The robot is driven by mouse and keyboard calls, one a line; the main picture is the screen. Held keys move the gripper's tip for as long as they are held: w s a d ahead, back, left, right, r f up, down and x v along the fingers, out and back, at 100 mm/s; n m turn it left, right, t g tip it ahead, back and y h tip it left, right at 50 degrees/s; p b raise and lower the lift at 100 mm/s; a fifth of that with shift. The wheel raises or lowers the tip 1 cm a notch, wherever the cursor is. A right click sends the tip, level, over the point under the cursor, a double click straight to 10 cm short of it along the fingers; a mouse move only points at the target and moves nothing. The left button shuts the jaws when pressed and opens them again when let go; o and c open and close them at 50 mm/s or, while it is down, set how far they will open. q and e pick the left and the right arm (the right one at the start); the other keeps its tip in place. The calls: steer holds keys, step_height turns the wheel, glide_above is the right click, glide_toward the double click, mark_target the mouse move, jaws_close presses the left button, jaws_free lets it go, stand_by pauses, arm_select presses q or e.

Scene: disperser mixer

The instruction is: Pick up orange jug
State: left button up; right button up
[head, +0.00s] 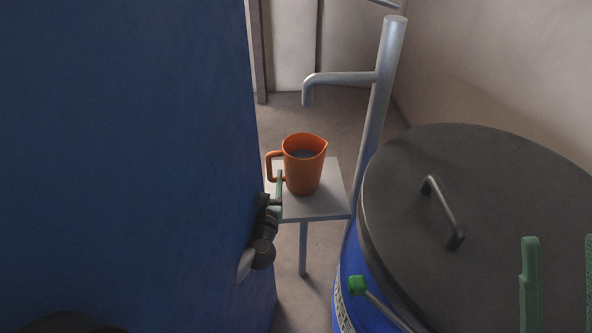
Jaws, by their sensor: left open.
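The orange jug (306,174) stands upright on a small grey platform (318,208), under a bent metal spout. Its handle points left, and something dark grey shows inside it. My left gripper (279,189) reaches in from behind the large blue body on the left. It is open, with one pale green finger in front of the lower handle; the other finger is hard to make out. I cannot tell whether the finger touches the jug. My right gripper (559,284) shows at the lower right edge as two green fingers set apart, with nothing visible between them.
A large blue body (130,150) fills the left. A blue drum (355,265) with a dark lid (480,190) and bar handle stands at the right. A metal pipe with a spout (340,78) rises behind the platform. A green-ended rod (358,285) sticks out by the drum.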

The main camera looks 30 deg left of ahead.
arm_select(q)
steer(key=shift+w, duration=0.1)
jaws_close()
stand_by(0.4)
stand_by(0.8)
steer(key=shift+r, duration=0.15)
